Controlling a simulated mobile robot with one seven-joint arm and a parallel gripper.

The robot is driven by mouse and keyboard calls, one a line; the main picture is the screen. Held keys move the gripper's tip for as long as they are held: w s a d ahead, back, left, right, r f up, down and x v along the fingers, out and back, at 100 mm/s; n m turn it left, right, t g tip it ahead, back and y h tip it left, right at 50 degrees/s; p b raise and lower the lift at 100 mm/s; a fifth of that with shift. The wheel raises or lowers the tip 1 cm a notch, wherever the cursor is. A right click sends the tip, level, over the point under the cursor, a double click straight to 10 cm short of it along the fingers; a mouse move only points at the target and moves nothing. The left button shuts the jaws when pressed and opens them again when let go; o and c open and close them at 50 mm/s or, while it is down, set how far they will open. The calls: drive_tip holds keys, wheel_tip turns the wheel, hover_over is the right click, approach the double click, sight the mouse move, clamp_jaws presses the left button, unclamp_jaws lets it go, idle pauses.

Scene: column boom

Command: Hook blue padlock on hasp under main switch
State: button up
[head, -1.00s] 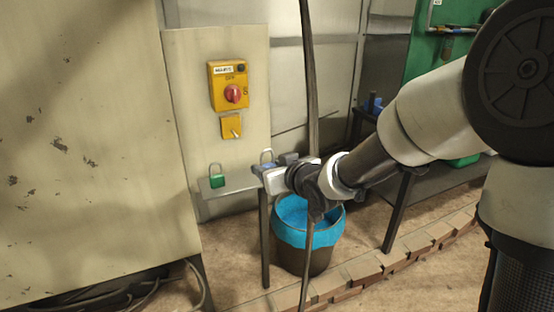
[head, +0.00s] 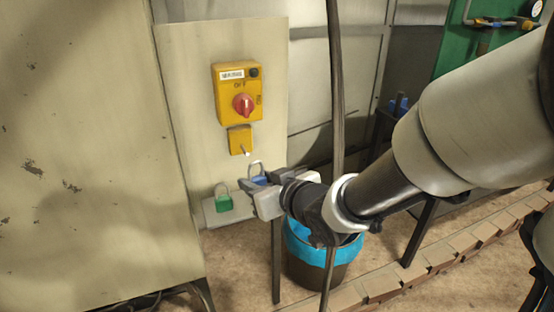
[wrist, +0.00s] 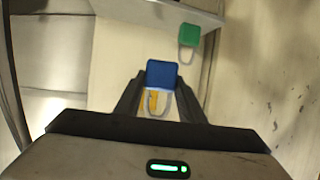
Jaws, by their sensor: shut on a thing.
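The blue padlock (head: 257,181) is held in my gripper (head: 262,186), with its shackle pointing up. In the wrist view the blue padlock (wrist: 161,74) sits between the fingertips (wrist: 160,82), and its shackle reaches toward the bottom of the picture. The yellow hasp plate (head: 240,140) with a small pale staple is on the panel, directly under the yellow main switch (head: 238,93) with its red knob. The shackle is below and right of the hasp in the head view and looks apart from it. Some yellow shows behind the shackle in the wrist view.
A green padlock (head: 223,202) stands on the small shelf (head: 240,208) below the panel; it also shows in the wrist view (wrist: 189,35). A dark vertical pole (head: 335,80) crosses near my arm. A blue-lined bin (head: 310,252) stands below. A large cabinet (head: 90,150) is at left.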

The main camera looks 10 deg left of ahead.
drive_tip(key=w+a+f+b, duration=0.1)
drive_tip(key=w+a+b, duration=0.1)
drive_tip(key=w+a, duration=0.2)
drive_tip(key=w, duration=0.3)
drive_tip(key=shift+f+b, duration=0.2)
drive_tip(key=shift+b, duration=0.2)
idle(0.5)
drive_tip(key=shift+a, duration=0.1)
idle(0.5)
drive_tip(key=o, duration=1.2)
drive_tip(key=shift+s, duration=0.1)
